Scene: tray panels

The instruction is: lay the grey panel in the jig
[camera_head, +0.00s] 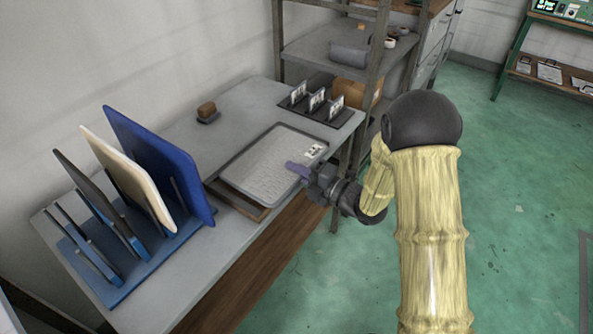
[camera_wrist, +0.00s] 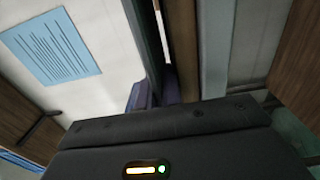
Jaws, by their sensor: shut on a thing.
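The grey panel (camera_head: 262,166) is a light grey, rounded sheet with a darker rim and a small white label near its right corner. My gripper (camera_head: 297,170), with purple fingers, is shut on the panel's right edge. The panel is roughly level over the jig (camera_head: 238,203), whose brown wooden frame shows along the panel's lower left side. The rest of the jig is hidden under the panel. I cannot tell whether the panel touches it. In the wrist view a purple finger (camera_wrist: 140,96) shows beside a dark narrow strip; the hold itself is unclear there.
A blue rack (camera_head: 135,262) at the left holds upright blue (camera_head: 160,165), cream (camera_head: 130,180) and dark panels. A small brown block (camera_head: 206,110) lies behind. A dark stand with several cards (camera_head: 316,103) is at the back right, beside metal shelving (camera_head: 350,45).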

